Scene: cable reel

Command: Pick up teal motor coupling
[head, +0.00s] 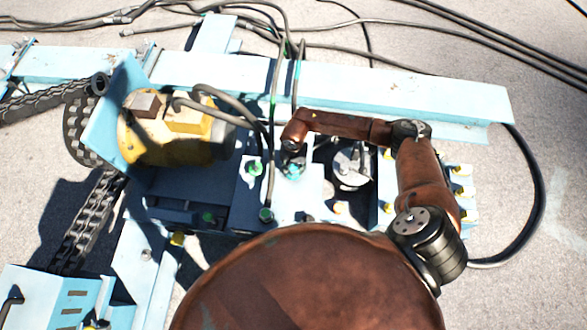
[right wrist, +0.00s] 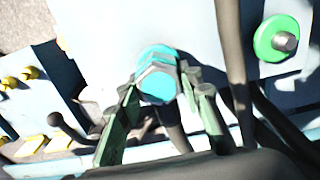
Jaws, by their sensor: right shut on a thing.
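The teal motor coupling (right wrist: 158,78) is a short, bright teal piece with a hexagonal end. In the right wrist view it sits between the fingertips of my right gripper (right wrist: 163,90), which is shut on it. In the head view the coupling (head: 293,170) shows as a small teal spot just below the end of my right arm, over a light blue plate. My right gripper (head: 292,158) is partly hidden there by its own wrist. I cannot tell whether the coupling touches the plate. My left gripper is not in view.
A green round fitting (right wrist: 278,40) with a metal stud is beside the coupling. A yellow motor (head: 170,135) stands to the left, with dark cables (head: 235,108) looping close to my right gripper. A long light blue beam (head: 400,100) runs behind. Yellow-capped bolts (head: 460,192) are at right.

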